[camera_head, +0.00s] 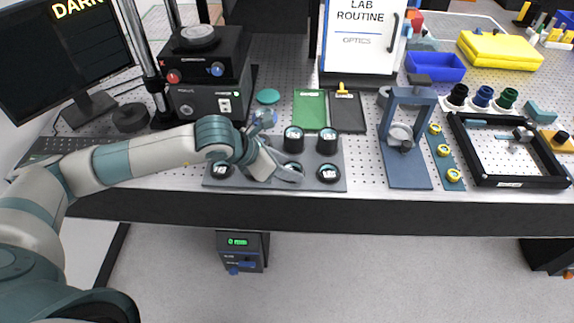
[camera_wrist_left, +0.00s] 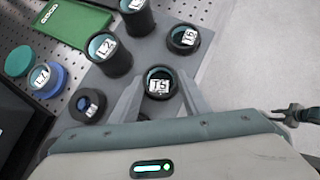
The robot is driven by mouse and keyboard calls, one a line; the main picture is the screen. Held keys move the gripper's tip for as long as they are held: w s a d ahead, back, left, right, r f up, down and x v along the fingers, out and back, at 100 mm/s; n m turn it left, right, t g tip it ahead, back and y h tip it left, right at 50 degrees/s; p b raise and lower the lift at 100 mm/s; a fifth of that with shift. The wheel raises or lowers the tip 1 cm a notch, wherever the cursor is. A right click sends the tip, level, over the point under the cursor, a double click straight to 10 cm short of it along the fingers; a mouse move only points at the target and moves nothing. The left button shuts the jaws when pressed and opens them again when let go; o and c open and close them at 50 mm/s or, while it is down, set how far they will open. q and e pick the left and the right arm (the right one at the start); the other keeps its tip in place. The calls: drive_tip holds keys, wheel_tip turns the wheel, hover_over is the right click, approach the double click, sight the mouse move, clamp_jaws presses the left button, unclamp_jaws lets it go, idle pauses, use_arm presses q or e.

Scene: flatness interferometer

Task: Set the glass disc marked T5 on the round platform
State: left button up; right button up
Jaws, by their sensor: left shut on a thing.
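The disc marked T5 (camera_wrist_left: 159,82) is a dark-rimmed round piece with a white label, between the two fingers of my left gripper (camera_wrist_left: 160,90) in the left wrist view. In the head view my left gripper (camera_head: 291,172) is low over the grey rack (camera_head: 256,183), shut on T5; whether T5 is clear of the rack I cannot tell. The likely round platform (camera_head: 198,33) is a grey disc on top of the black instrument at the back left. A dark gripper-like shape, perhaps my right gripper (camera_wrist_left: 290,114), shows at the wrist view's right edge, its jaws unclear.
Other dark round pieces, such as L2 (camera_wrist_left: 104,50) and T6 (camera_wrist_left: 183,38), stand close around T5. A green pad (camera_head: 310,109) and a dark pad (camera_head: 347,112) lie behind the rack. A blue stand (camera_head: 407,165) is to the right. A monitor (camera_head: 62,48) stands far left.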

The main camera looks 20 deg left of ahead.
use_arm(q)
drive_tip(key=shift+f, duration=0.15)
drive_tip(key=o, duration=1.2)
drive_tip(key=shift+c, duration=0.2)
use_arm(e)
drive_tip(key=shift+f, duration=0.15)
use_arm(q)
drive_tip(key=shift+r, duration=0.2)
drive_tip(key=shift+s+a+r, duration=0.1)
drive_tip(key=shift+a, duration=0.05)
drive_tip(key=b+v, duration=0.2)
drive_tip(key=v, duration=0.6)
drive_tip(key=shift+a+b, duration=0.1)
drive_tip(key=shift+b, duration=0.2)
drive_tip(key=v, duration=0.3)
drive_tip(key=shift+s+r+b, duration=0.15)
drive_tip(key=shift+r+b, duration=0.05)
drive_tip(key=shift+b, duration=0.15)
use_arm(e)
drive_tip(key=shift+t, duration=0.6)
drive_tip(key=w, duration=0.1)
drive_tip(key=w+a+f, duration=0.1)
drive_tip(key=w, duration=0.1)
drive_tip(key=w+f, duration=0.1)
drive_tip(key=shift+w+a, duration=0.3)
drive_tip(key=shift+a, duration=0.1)
drive_tip(key=shift+s, duration=0.1)
